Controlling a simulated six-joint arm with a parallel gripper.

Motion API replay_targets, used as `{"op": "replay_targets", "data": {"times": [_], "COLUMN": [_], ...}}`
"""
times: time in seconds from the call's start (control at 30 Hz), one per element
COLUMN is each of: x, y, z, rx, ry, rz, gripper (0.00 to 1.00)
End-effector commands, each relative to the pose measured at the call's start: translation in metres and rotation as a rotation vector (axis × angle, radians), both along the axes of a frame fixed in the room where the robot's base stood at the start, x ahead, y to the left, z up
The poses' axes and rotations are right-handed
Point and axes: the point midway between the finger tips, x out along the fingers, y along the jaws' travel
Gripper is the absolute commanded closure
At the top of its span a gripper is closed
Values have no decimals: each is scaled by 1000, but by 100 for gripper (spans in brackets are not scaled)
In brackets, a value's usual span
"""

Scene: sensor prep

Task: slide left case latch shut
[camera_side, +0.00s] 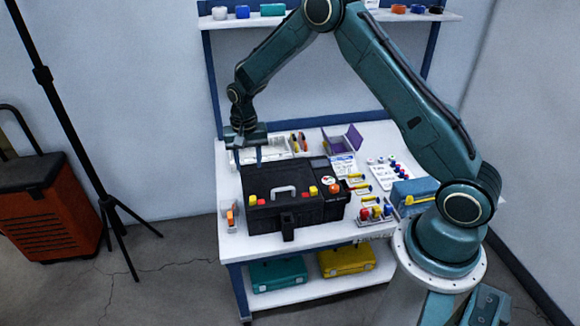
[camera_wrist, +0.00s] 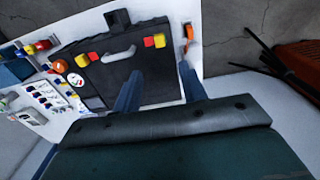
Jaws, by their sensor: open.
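The black case (camera_side: 310,212) stands closed on the white workbench, with a grey handle (camera_side: 284,191) on its lid. A yellow and a red piece of the left latch (camera_side: 253,199) sit at the case's left side; they show right of the handle in the wrist view (camera_wrist: 154,41). A matching yellow and red pair (camera_wrist: 88,58) sits on the other side. How far the left latch is slid cannot be told. My gripper (camera_side: 248,160) is open and empty, above the back left of the case. Its fingers (camera_wrist: 160,88) point down and are apart from the latch.
A small holder with an orange piece (camera_side: 230,216) stands left of the case. A purple open box (camera_side: 346,140), cards and coloured pegs (camera_side: 376,211) crowd the right. A white tray (camera_side: 262,147) lies behind. The bench's front strip is mostly clear.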

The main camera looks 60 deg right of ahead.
Motion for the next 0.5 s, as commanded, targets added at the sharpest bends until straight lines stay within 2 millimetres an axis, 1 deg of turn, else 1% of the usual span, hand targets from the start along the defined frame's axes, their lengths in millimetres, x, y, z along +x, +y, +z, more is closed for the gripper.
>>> {"op": "replay_targets", "data": {"times": [0.17, 0.27, 0.5], "x": [-1, -1, -1], "y": [0, 0, 0], "z": [-11, -21, -55], "rx": [1, 1, 0], "ry": [4, 4, 4], "rz": [1, 1, 1], "gripper": [58, 58, 58]}}
